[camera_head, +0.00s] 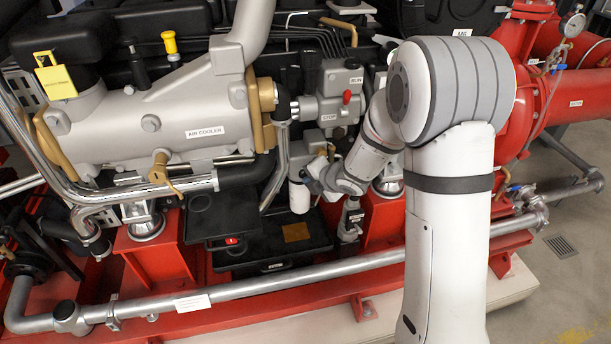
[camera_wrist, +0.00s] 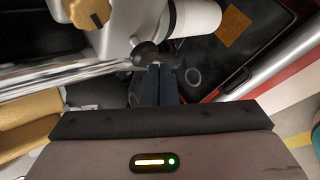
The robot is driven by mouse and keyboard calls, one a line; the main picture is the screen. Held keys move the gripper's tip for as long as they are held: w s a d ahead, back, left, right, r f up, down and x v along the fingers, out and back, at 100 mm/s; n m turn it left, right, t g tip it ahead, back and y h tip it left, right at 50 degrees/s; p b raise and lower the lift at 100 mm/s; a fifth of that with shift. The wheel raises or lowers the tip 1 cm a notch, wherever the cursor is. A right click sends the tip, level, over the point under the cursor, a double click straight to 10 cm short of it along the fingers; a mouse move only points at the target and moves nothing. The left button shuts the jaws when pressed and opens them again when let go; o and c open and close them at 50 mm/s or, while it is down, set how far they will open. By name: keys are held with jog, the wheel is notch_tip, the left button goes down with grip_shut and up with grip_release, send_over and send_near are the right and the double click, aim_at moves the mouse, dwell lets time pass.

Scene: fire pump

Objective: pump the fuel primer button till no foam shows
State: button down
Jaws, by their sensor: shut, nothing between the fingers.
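My gripper (camera_wrist: 158,70) is shut and empty in the wrist view. Its dark fingertips are right beside a round black knob (camera_wrist: 145,54), which looks like the primer button; I cannot tell whether they touch it. The knob sits by a pale housing with a white cylinder (camera_wrist: 197,17) beside it. In the head view my gripper (camera_head: 316,178) is low at the engine's side, near the white cylinder (camera_head: 299,197); its fingertips are hard to make out there. I can make out no foam in either view.
A black tray (camera_head: 245,262) with an orange-brown square (camera_head: 296,232) lies below. A silver pipe (camera_head: 240,290) crosses the front above the red frame (camera_head: 285,312). The grey air cooler (camera_head: 190,110) is at the left. Red piping (camera_head: 575,95) stands at the right.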

jog(key=shift+w+a, duration=0.25)
jog(key=shift+w, duration=0.6)
dwell(1.0)
dwell(0.3)
jog(key=shift+s+d+b, duration=0.2)
jog(key=shift+s, duration=0.4)
jog(key=shift+s+d+b, duration=0.15)
jog(key=shift+s+b, duration=0.05)
jog(key=shift+s, duration=0.4)
jog(key=shift+s, duration=0.1)
jog(key=s+b, duration=0.1)
jog(key=s, duration=0.1)
jog(key=s+d+b, duration=0.1)
jog(key=s, duration=0.1)
jog(key=shift+s+d, duration=0.2)
jog(key=shift+s, duration=0.15)
dwell(2.1)
